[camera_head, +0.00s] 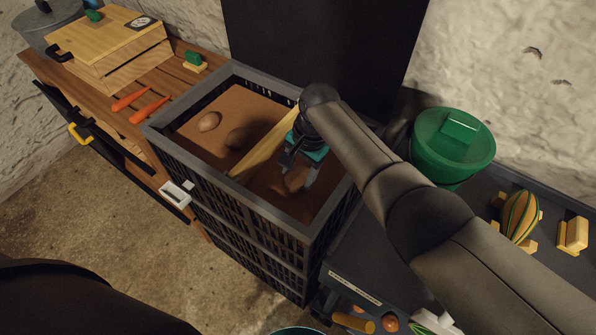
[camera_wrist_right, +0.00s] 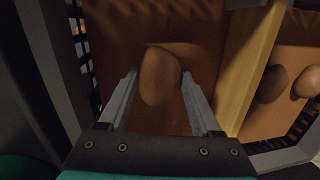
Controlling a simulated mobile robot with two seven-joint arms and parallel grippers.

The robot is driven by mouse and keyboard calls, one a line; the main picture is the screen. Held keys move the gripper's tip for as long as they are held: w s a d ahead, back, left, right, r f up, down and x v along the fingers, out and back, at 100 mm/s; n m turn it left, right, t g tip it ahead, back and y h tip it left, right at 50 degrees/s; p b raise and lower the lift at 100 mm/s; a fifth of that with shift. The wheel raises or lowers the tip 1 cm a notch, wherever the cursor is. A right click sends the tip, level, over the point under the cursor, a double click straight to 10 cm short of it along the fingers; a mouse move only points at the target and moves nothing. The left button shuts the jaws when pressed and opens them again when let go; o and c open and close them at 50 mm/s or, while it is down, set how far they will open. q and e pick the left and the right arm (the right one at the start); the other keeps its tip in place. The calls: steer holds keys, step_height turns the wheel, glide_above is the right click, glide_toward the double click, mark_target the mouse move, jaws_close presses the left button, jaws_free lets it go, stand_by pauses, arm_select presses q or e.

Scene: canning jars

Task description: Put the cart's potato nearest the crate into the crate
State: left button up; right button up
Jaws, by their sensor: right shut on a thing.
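The black slatted crate (camera_head: 322,239) stands in the middle of the head view, with a wooden divider (camera_head: 262,146) across it. My right gripper (camera_head: 296,181) is down inside the crate's right compartment, shut on a brown potato (camera_head: 297,178). In the right wrist view the potato (camera_wrist_right: 160,77) sits between the two fingers, above the brown crate floor. I cannot tell whether it touches the floor. The grey-black cart (camera_head: 350,262) is right of the crate, partly hidden by my right arm. My left gripper is not in view.
Two potatoes (camera_head: 209,121) (camera_head: 238,138) lie in the left compartment. A green bucket (camera_head: 453,146) and a striped gourd (camera_head: 520,215) stand to the right. Carrots (camera_head: 150,109) and a wooden box (camera_head: 110,45) are on the bench at left. A dark panel (camera_head: 320,50) rises behind the crate.

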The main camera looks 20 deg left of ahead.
steer(key=shift+a+f+b, duration=0.2)
steer(key=shift+f+b, duration=0.6)
steer(key=shift+f, duration=0.15)
stand_by(0.4)
steer(key=o, duration=0.9)
steer(key=shift+s, duration=0.1)
